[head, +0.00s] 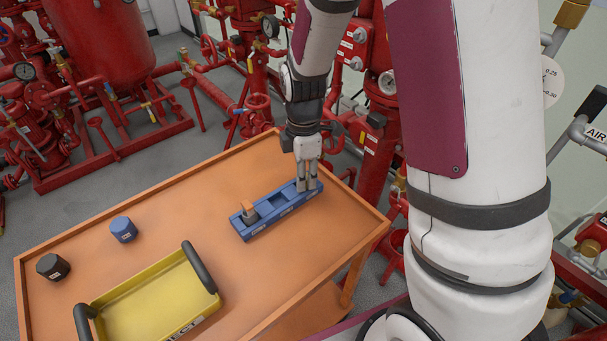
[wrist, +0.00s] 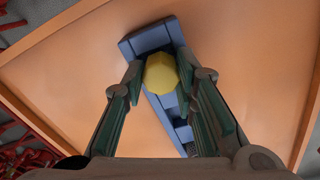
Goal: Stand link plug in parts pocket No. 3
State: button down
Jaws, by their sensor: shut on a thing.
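A blue block with a row of pockets (head: 272,221) lies on the orange table; it also shows in the wrist view (wrist: 130,47). My gripper (head: 308,186) points down at the block's right end in the head view. In the wrist view my gripper (wrist: 161,72) is shut on a yellow, many-sided piece, taken as the link plug (wrist: 161,74). The head view hides this plug between the fingers. I cannot tell whether its lower end is inside the end pocket or just above it. The pocket numbers are too small to read.
An orange-topped grey piece (head: 249,211) stands in the block's left pocket; the middle pocket looks empty. Red pipework stands behind.

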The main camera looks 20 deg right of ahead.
jog(key=shift+f, duration=0.25)
jog(key=c, duration=1.3)
grip_release()
jog(key=shift+r, duration=0.15)
notch_tip(320, 180, up, 11)
jog(key=p, duration=0.1)
jog(key=s+r+m+t, duration=0.1)
jog(key=s+r+m, duration=0.7)
jog(key=s+r, duration=0.35)
jog(key=s+m+t, duration=0.1)
jog(key=s+m, duration=0.8)
jog(key=s, duration=0.5)
jog(key=shift+d+r+t, duration=0.15)
jog(key=shift+t, duration=0.25)
